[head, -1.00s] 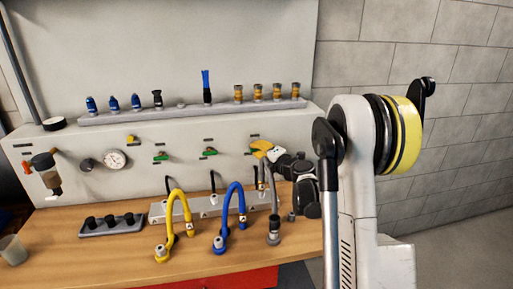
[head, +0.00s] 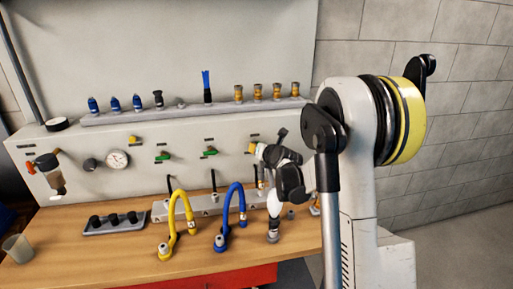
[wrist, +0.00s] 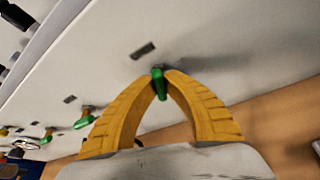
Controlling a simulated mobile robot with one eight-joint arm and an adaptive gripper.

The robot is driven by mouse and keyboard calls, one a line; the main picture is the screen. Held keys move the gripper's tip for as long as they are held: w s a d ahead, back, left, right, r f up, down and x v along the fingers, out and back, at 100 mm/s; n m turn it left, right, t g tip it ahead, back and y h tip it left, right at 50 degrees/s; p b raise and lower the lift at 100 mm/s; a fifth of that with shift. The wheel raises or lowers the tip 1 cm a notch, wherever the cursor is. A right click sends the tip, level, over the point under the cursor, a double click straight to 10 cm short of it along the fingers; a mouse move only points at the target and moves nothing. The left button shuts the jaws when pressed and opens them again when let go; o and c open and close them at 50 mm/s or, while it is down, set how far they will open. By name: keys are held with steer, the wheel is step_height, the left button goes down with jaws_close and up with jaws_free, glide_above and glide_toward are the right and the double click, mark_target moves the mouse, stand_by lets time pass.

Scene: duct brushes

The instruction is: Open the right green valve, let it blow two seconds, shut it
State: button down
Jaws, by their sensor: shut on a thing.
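Three green valves sit in a row on the pale panel. The left one (head: 163,156) and the middle one (head: 209,151) show in the head view. The right green valve (wrist: 158,86) shows in the wrist view, with its handle between my yellow fingertips. My gripper (wrist: 160,80) is shut on that handle. In the head view only a yellow piece of my gripper (head: 252,147) shows at the panel, and my wrist hides the right valve. The other two green handles (wrist: 85,120) stand to the left in the wrist view. I cannot tell whether air blows.
A yellow hose (head: 173,225) and a blue hose (head: 235,210) arch up from the bench (head: 120,262) below the panel. My wrist partly covers a third hose with a grey end (head: 273,237). A shelf (head: 180,112) of nozzles runs above. A gauge (head: 118,159) sits left.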

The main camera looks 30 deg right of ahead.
steer(key=shift+n+h, duration=0.5)
steer(key=shift+n, duration=0.2)
steer(key=c, duration=1.5)
jaws_free()
steer(key=v, duration=1.2)
steer(key=shift+w+a+r, duration=0.1)
